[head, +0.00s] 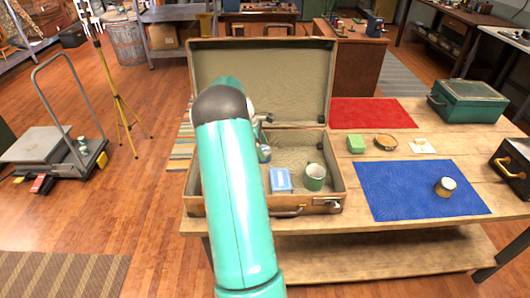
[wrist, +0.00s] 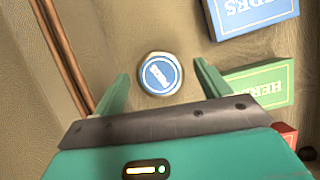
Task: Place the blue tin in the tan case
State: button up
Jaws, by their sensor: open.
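The tan case (head: 335,185) lies open on the table with its lid raised at the back. The blue tin (wrist: 160,74), round with a blue and white top and a pale rim, sits inside the case near a wall. My gripper (wrist: 161,84) is open above the case, with one finger to each side of the tin in the wrist view. The tin looks clear of both fingers. How far above it they are, I cannot tell.
On the table to the right are a blue mat (head: 400,190) with a small jar (head: 445,187), and a red mat (head: 370,113).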

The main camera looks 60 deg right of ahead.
jog(key=v, duration=0.8)
jog(key=shift+w+r, duration=0.2)
jog(key=shift+r, duration=0.15)
jog(key=w+a+r+m+t, duration=0.1)
jog(key=w+a+r+t, duration=0.3)
jog(key=a, duration=0.6)
jog(key=w+a+r+g, duration=0.1)
jog(key=w+a+r, duration=0.1)
jog(key=a+r, duration=0.55)
jog(key=w+a+r+m+t, duration=0.1)
jog(key=w+a+r+t, duration=0.15)
jog(key=a, duration=0.85)
jog(key=s+a+t, duration=0.1)
jog(key=s+a, duration=0.3)
jog(key=a, duration=0.5)
jog(key=s+a+m+t+y, duration=0.1)
jog(key=s+a, duration=0.3)
jog(key=a, duration=0.5)
jog(key=s+a+m+t, duration=0.1)
jog(key=s+a, duration=0.3)
jog(key=a, duration=0.6)
jog(key=shift+s+t+y, duration=0.4)
jog(key=shift+t, duration=0.15)
